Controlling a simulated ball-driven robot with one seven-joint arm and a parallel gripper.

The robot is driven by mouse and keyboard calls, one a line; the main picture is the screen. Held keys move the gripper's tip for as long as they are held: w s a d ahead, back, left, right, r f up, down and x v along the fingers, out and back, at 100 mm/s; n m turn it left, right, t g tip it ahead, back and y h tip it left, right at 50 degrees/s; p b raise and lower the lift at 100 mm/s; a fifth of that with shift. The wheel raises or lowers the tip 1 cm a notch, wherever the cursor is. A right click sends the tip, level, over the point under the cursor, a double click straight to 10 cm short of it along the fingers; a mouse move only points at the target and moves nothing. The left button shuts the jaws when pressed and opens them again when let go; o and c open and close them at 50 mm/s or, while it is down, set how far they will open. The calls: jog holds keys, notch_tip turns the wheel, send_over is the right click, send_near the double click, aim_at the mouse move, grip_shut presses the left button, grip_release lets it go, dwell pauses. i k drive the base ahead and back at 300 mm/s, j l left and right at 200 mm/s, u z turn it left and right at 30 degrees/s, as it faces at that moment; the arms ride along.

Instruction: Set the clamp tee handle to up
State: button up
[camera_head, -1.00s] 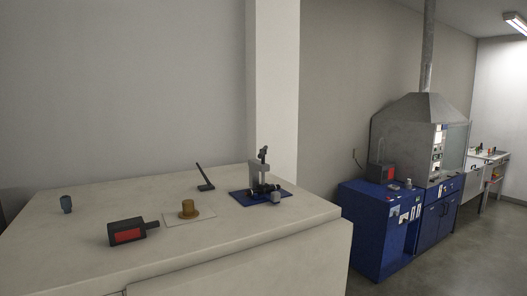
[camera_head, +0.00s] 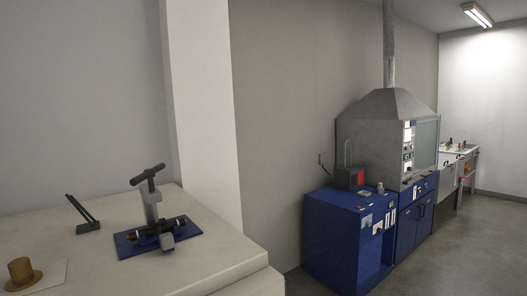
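The clamp stands on a blue base plate (camera_head: 135,245) near the right end of the pale bench. Its dark tee handle (camera_head: 148,174) sits at the top of a grey upright (camera_head: 151,206), with the crossbar slightly tilted. A dark horizontal cylinder and a grey block (camera_head: 167,241) lie low on the plate. My gripper is not in view.
The pale bench top (camera_head: 215,245) is clear right of the clamp. A brass knob-like piece (camera_head: 22,272) on a white sheet and a dark angled lever (camera_head: 84,214) are to its left. A wall column (camera_head: 200,100) stands behind. Blue cabinets (camera_head: 335,235) and a grey hood (camera_head: 375,120) stand farther right.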

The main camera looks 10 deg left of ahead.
aim_at(148, 173)
jog(key=i+l+z, duration=0.15)
jog(key=i+z, duration=0.2)
jog(key=i, duration=0.25)
jog(key=i+z, duration=0.4)
jog(key=i, duration=0.15)
jog(key=i+j+z, duration=0.2)
jog(key=i+z, duration=0.15)
jog(key=i, duration=0.25)
jog(key=i+u, duration=0.2)
jog(key=i, duration=0.3)
jog(key=i+l+u, duration=0.25)
jog(key=i, duration=0.3)
jog(key=i+j+u, duration=0.1)
jog(key=u, duration=0.35)
jog(key=i+u, duration=0.3)
jog(key=u, duration=0.15)
jog(key=i+u, duration=0.25)
jog(key=u, duration=0.2)
jog(key=i+l+u, duration=0.15)
jog(key=u, duration=0.25)
